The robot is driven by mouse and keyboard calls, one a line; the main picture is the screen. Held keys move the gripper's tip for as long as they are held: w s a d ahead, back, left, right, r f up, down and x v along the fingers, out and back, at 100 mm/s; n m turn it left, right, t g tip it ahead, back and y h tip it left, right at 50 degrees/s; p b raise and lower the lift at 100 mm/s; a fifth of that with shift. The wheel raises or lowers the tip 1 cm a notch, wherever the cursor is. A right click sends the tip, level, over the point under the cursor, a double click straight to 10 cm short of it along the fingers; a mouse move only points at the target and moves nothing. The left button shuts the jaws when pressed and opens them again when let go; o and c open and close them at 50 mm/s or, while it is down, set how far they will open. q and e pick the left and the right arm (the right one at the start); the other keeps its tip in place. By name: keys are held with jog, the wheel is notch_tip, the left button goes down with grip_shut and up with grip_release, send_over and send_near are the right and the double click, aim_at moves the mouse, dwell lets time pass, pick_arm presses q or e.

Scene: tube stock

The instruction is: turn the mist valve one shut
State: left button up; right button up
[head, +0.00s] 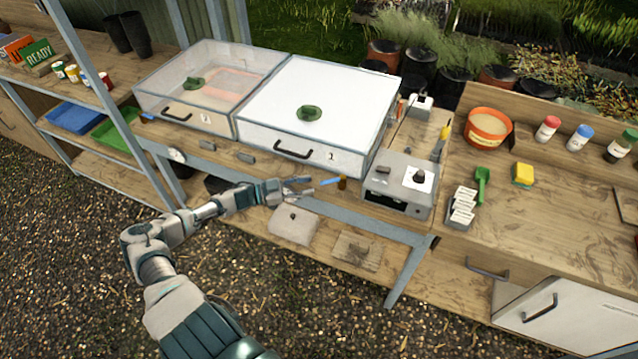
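A small valve with a blue lever (330,181) and a brass-coloured body (342,184) sits at the bench's front edge, below the right-hand propagator box (314,153). Its lever points left, roughly along the edge. My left gripper (312,187) is just left of the lever, its fingers spread and pointing at it. No object shows between the fingers; I cannot tell whether they touch the lever. Another small blue part (147,117) shows at the left-hand box's front left corner. The number labels on the boxes are too small to read surely. My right gripper is out of view.
The left-hand clear box (160,84) stands beside the white-lidded one. A grey control unit (400,183) with a black knob stands right of the valve. Gravel lies in front.

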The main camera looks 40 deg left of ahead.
pick_arm(q)
jog(key=shift+v, duration=2.6)
